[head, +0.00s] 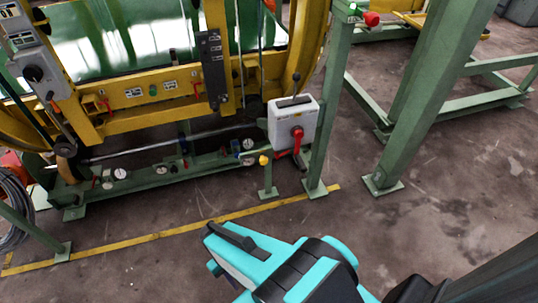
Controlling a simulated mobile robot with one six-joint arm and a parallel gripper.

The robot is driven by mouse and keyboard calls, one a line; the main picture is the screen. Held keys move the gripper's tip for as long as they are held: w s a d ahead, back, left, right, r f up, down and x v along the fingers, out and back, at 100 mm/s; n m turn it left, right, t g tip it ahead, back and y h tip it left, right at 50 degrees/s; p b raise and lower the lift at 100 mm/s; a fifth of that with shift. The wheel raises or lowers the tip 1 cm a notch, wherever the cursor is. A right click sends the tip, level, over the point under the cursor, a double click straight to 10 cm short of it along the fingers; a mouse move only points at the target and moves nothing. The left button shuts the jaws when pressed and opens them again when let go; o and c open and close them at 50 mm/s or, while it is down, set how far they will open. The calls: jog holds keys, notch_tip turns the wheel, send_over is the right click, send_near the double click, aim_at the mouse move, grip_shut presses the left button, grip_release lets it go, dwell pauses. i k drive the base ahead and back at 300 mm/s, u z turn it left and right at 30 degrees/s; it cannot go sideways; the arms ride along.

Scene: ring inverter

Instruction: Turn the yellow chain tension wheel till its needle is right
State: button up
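A small yellow knob-like part (263,160) sits on top of a short green post at the front of the machine, left of the red-handled switch box. I cannot tell if it is the chain tension wheel. Several small white round gauges line the low green beam, among them one gauge (120,173) at left and another gauge (248,144) near the post. Their needles are too small to read. My teal and black gripper (222,245) is at the bottom centre, over the floor and apart from the machine. Its fingertips are not clearly shown, so its opening cannot be told.
A white box (294,123) with a red rotary handle hangs beside a green upright (332,100). A thick green column (420,95) stands at right. A yellow floor line (160,236) runs before the machine. The concrete floor (440,190) in front is clear.

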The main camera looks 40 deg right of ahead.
aim_at(263, 160)
jog(key=u, duration=1.8)
jog(key=k, duration=0.1)
jog(key=z, duration=2.9)
